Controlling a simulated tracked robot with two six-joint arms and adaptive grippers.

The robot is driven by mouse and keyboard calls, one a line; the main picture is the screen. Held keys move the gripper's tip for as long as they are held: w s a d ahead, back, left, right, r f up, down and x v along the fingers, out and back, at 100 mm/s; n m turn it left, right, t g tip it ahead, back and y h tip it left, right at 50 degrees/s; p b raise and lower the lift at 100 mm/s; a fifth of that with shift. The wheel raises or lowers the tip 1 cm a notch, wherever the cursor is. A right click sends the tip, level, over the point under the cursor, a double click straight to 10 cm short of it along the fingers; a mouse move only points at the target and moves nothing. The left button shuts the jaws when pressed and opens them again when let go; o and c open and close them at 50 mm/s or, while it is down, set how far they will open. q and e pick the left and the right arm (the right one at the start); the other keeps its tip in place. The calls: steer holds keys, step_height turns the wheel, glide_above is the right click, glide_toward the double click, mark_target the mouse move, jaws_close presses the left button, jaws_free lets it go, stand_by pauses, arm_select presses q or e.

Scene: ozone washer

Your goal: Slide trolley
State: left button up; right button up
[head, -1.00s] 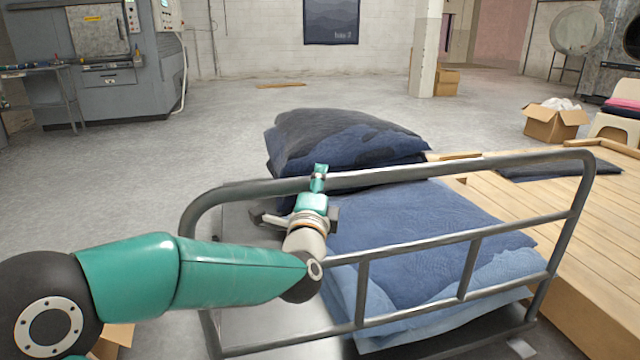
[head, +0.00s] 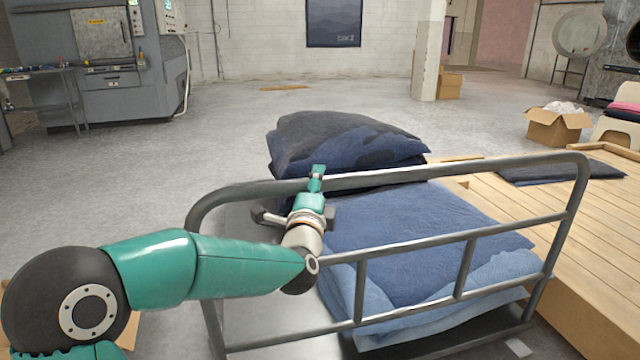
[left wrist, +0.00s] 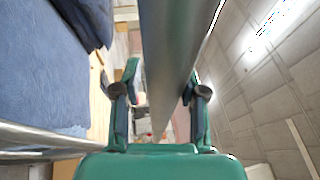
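The trolley has a grey tubular push rail (head: 480,167) with upright bars, across the middle and right of the head view. Folded blue fabric (head: 410,240) lies on its deck, and a darker blue pile (head: 340,140) stands behind. My left gripper (head: 316,180) is at the top rail, left of its middle. In the left wrist view the rail (left wrist: 172,60) passes between the two fingers of my left gripper (left wrist: 163,85), with a narrow gap showing beside the left finger. The fingers look spread around the rail, not clamped. My right gripper is out of view.
A wooden slatted platform (head: 570,220) stands close along the trolley's right side. A cardboard box (head: 558,127) and a white chair (head: 615,128) are beyond it. A grey machine (head: 110,60) stands at the back left. The concrete floor (head: 190,150) to the left is clear.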

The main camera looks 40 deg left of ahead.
arm_select(q)
steer(key=shift+o, duration=1)
steer(key=shift+s+d, duration=0.1)
steer(key=v, duration=1.2)
steer(key=shift+f, duration=0.1)
